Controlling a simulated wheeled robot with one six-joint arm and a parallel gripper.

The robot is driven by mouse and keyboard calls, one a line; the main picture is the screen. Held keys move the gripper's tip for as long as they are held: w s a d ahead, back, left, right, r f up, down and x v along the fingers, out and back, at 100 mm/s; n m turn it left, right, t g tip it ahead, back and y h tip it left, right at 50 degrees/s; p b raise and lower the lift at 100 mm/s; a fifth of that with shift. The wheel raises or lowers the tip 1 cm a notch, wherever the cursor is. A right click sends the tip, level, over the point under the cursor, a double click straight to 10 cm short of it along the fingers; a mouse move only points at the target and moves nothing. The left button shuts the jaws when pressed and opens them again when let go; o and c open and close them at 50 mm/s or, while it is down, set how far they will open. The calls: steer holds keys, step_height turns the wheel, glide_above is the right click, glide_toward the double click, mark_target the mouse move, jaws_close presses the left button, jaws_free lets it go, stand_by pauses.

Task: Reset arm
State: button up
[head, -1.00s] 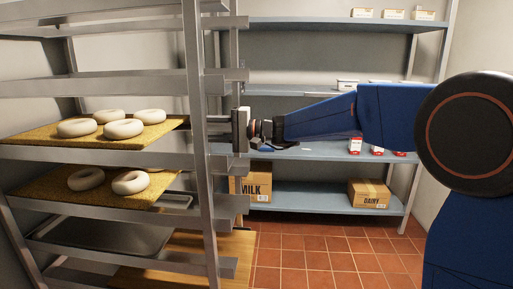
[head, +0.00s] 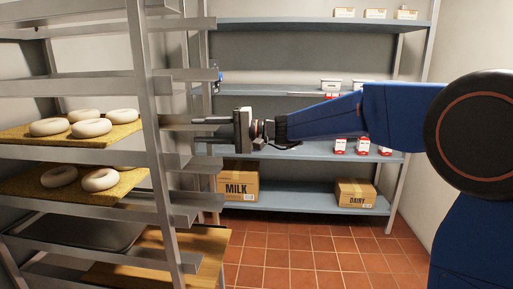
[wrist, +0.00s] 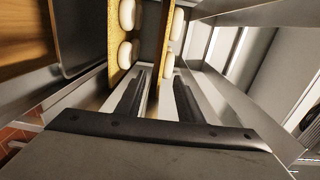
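My gripper (head: 196,121) is at the right side of the metal rack, pointing left toward it, with nothing seen between its fingers. In the wrist view my gripper (wrist: 160,84) shows two dark fingers with a clear gap between them. The bagels lie beyond the fingertips, apart from them. My blue arm reaches in from the right of the head view, nearly level.
The rack (head: 152,150) holds two yellow boards, the upper (head: 20,136) and lower (head: 130,186), with several pale bagels (head: 90,128). Behind stands a blue-grey shelf (head: 300,197) with a milk box (head: 238,187) and a dairy box (head: 355,194). Tiled floor (head: 300,255) is clear.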

steer(key=s+d+f+t+h, duration=0.1)
steer(key=s+d+f+h, duration=0.5)
steer(key=s+d, duration=0.5)
steer(key=s+d+f+t+h, duration=0.1)
steer(key=s+d+f+h, duration=0.4)
steer(key=s+d+f, duration=0.6)
steer(key=s+d+f+n+t+h, duration=0.1)
steer(key=s+d+f+h, duration=0.5)
steer(key=d, duration=1.6)
steer(key=s+f, duration=0.3)
steer(key=s, duration=0.4)
steer(key=shift+d+h, duration=0.3)
steer(key=shift+d, duration=0.1)
steer(key=shift+s, duration=0.1)
